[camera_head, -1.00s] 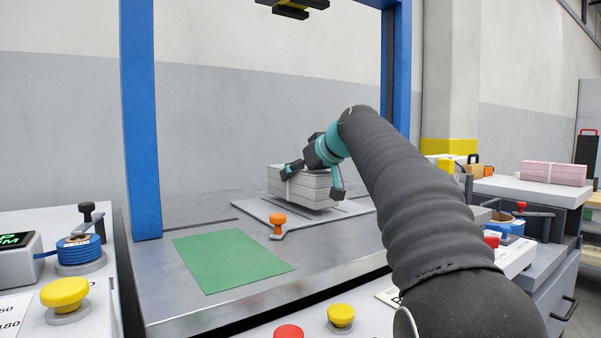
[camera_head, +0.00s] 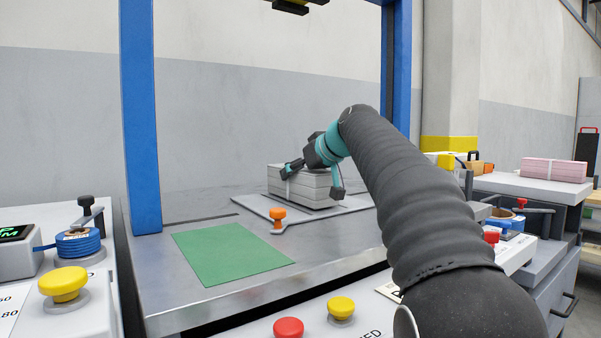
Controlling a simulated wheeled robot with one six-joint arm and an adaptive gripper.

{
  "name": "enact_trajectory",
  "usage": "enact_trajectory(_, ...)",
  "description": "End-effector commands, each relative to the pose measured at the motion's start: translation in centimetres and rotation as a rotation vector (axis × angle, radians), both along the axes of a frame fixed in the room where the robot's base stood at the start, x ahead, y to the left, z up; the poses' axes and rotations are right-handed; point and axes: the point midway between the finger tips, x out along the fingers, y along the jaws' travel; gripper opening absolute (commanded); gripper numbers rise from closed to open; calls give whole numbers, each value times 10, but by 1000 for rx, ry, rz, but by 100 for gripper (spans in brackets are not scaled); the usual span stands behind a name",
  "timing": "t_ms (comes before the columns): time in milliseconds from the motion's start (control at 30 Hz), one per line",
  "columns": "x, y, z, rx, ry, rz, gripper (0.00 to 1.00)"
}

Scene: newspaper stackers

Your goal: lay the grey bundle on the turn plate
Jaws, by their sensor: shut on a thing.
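The grey bundle (camera_head: 302,188) is a stack of pale grey sheets with a white strap around it. It is at the turn plate (camera_head: 258,207), a flat light grey plate on the metal table. The bundle's underside looks to be on or just above the plate; I cannot tell for sure. My gripper (camera_head: 313,183) is shut on the bundle, with one dark fingertip on its left top side and the other at its right front edge. Part of the plate is hidden behind the bundle and my arm.
An orange-knobbed lever (camera_head: 278,217) stands at the plate's front edge. A green sheet (camera_head: 232,253) lies in front on the table. Blue frame posts (camera_head: 143,120) flank the table. A pink bundle (camera_head: 553,169) lies on a side bench at right. Yellow and red buttons are in the foreground.

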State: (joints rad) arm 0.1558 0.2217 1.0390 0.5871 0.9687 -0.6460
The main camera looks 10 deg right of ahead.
Motion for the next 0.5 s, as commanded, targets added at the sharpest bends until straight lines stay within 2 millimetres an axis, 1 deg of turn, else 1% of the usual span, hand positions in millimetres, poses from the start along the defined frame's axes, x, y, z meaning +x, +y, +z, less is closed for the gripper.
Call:
enact_trajectory(33, -1, 0, 2, 1, -6, 0, 1)
enact_trajectory(333, -1, 0, -3, 1, -6, 0, 1)
enact_trajectory(367, -1, 0, -2, 1, -6, 0, 78)
enact_trajectory(400, -1, 0, -2, 1, -5, 0, 88)
enact_trajectory(433, -1, 0, -2, 1, -5, 0, 95)
enact_trajectory(467, -1, 0, -2, 0, -4, 0, 100)
enact_trajectory(500, -1, 0, -3, 0, -4, 0, 100)
